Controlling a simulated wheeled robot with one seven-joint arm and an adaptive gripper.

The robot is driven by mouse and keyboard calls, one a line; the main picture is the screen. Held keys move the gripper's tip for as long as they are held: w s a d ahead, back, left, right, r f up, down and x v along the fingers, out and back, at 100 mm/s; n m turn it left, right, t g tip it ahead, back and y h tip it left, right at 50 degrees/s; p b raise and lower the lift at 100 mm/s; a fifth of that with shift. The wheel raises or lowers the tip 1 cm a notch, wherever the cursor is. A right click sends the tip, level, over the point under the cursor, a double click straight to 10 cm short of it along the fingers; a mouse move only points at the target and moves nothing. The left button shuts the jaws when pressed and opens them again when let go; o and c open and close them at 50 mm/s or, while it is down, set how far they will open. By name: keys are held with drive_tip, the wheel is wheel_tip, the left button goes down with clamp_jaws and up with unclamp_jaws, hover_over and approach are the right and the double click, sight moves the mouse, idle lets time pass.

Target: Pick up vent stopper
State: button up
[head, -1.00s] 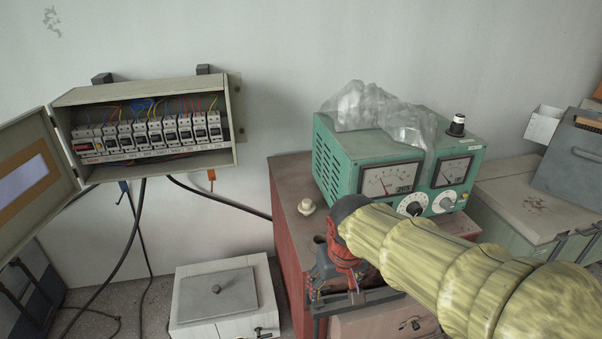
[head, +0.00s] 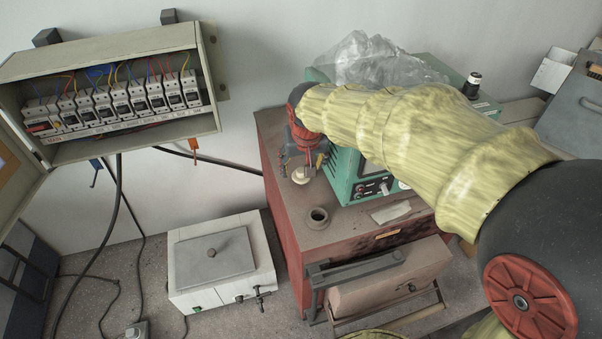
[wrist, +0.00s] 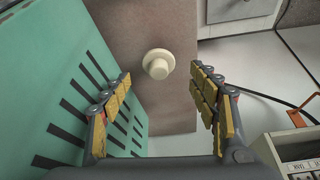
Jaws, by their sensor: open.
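The vent stopper, a small cream knob with a round flange, stands on top of the red cabinet (head: 278,136). In the head view the stopper (head: 301,177) shows just under my gripper (head: 302,163), partly covered by the fingers. In the wrist view the stopper (wrist: 158,65) lies ahead, between the lines of the two fingers and beyond their tips. My gripper (wrist: 163,84) is open, with yellow-padded fingers wide apart and nothing between them. I see no contact with the stopper.
A round collar with a hole (head: 318,217) is on the cabinet top nearer me. An open breaker box (head: 120,90) hangs on the wall at left.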

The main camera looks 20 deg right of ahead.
sight(302, 170)
drive_tip(key=x, duration=0.2)
drive_tip(key=p+x, duration=0.1)
drive_tip(key=x, duration=0.1)
drive_tip(key=p+x, duration=0.1)
drive_tip(key=x, duration=0.1)
drive_tip(key=shift+w+d+f, duration=0.15)
drive_tip(key=shift+w+f, duration=0.1)
drive_tip(key=shift+w, duration=0.2)
drive_tip(key=shift+s, duration=0.15)
drive_tip(key=shift+c, duration=0.9)
drive_tip(key=c, duration=0.9)
drive_tip(key=shift+r, duration=0.1)
